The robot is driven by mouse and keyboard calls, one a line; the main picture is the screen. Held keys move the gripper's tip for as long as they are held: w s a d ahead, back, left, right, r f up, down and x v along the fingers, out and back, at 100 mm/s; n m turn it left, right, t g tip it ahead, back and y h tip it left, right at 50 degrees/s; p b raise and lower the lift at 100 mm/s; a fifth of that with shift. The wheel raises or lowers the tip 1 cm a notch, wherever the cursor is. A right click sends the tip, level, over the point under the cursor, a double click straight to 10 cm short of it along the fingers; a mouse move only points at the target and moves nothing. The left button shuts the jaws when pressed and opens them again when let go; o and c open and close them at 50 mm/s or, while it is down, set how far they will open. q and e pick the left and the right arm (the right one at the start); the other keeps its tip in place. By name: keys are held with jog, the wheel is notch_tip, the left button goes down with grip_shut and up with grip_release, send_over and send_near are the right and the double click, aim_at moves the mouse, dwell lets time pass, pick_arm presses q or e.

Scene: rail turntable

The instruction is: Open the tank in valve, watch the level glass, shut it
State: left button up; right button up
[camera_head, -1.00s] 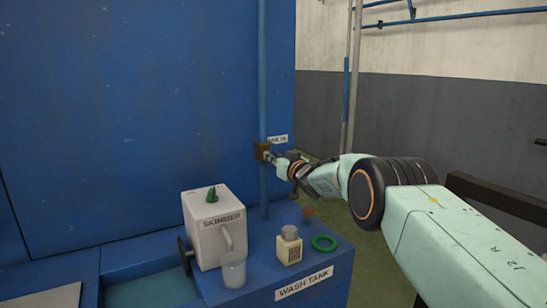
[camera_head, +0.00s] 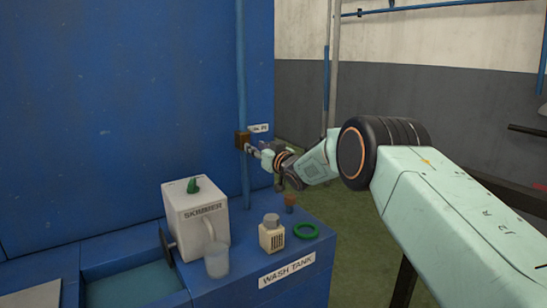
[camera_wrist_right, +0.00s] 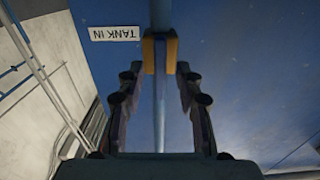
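The tank in valve (camera_head: 242,140) is a small brass-brown block on the blue vertical pipe (camera_head: 241,65). A white label (camera_head: 259,128) beside it reads TANK IN in the right wrist view (camera_wrist_right: 114,33). My right gripper (camera_head: 254,149) is at the valve's front. In the right wrist view its fingers (camera_wrist_right: 159,80) stand apart on both sides of the pipe line, just short of the orange-brown valve body (camera_wrist_right: 148,55). A blue strip runs between them; I cannot tell whether it is pipe or lever. I cannot make out a level glass. My left gripper is not in view.
On the blue wash tank top (camera_head: 300,255) stand a white skimmer box (camera_head: 192,222), a clear cup (camera_head: 217,262), a small cream bottle (camera_head: 271,236), a green ring (camera_head: 306,231) and a small brown piece (camera_head: 290,201). Open water (camera_head: 130,287) lies front left.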

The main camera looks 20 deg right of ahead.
jog(key=s+d, duration=0.1)
jog(key=s, duration=0.8)
jog(key=shift+s+d, duration=0.15)
jog(key=shift+s, duration=0.05)
jog(key=shift+f, duration=0.1)
dwell(0.5)
